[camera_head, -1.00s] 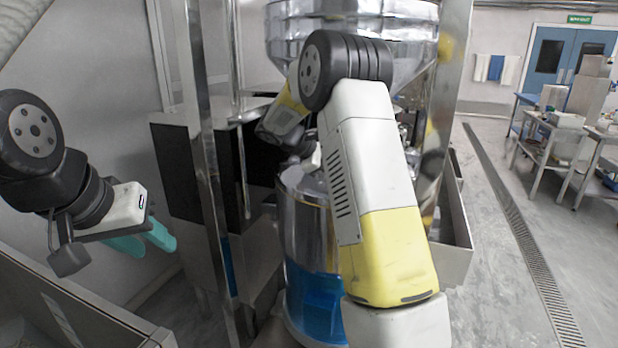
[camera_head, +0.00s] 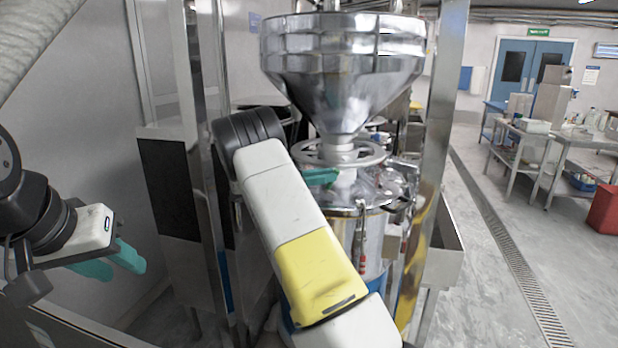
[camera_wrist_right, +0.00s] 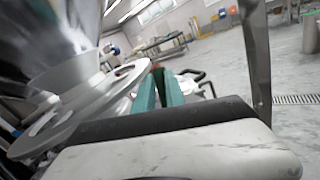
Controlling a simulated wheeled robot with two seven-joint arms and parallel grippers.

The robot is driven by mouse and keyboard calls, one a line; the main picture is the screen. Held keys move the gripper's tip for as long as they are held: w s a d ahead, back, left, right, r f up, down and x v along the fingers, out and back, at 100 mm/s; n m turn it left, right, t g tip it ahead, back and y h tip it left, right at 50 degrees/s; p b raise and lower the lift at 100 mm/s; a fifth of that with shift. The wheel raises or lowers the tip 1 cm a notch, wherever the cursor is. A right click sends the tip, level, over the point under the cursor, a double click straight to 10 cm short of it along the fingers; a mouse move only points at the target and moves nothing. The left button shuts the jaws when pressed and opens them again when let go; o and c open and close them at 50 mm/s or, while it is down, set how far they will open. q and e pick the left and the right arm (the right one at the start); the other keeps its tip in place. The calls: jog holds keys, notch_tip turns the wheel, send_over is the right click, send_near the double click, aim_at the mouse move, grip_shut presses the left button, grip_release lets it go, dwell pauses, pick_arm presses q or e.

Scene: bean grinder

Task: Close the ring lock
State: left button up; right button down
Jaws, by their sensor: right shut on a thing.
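The ring lock (camera_head: 338,153) is a grey spoked ring under the steel hopper's spout in the head view. In the right wrist view the ring (camera_wrist_right: 95,112) fills the left side, its rim running to the teal fingers. My right gripper (camera_head: 322,177) is at the ring's front edge, mostly hidden by my arm.
The steel hopper (camera_head: 343,75) is above the ring and the shiny grinder body (camera_head: 372,240) below. Metal posts (camera_head: 437,150) stand on both sides. Floor at right is open, with a drain grate (camera_head: 515,255) and side tables (camera_head: 520,150) beyond.

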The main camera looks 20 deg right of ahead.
jog(key=shift+w+a+h, duration=0.15)
jog(key=shift+a+h, duration=0.05)
jog(key=shift+h, duration=0.1)
dwell(0.4)
jog(key=c, duration=1.4)
grip_release()
jog(key=a, duration=0.5)
jog(key=a+f, duration=0.1)
jog(key=a, duration=0.1)
jog(key=shift+w+a, duration=0.2)
jog(key=shift+a, duration=0.2)
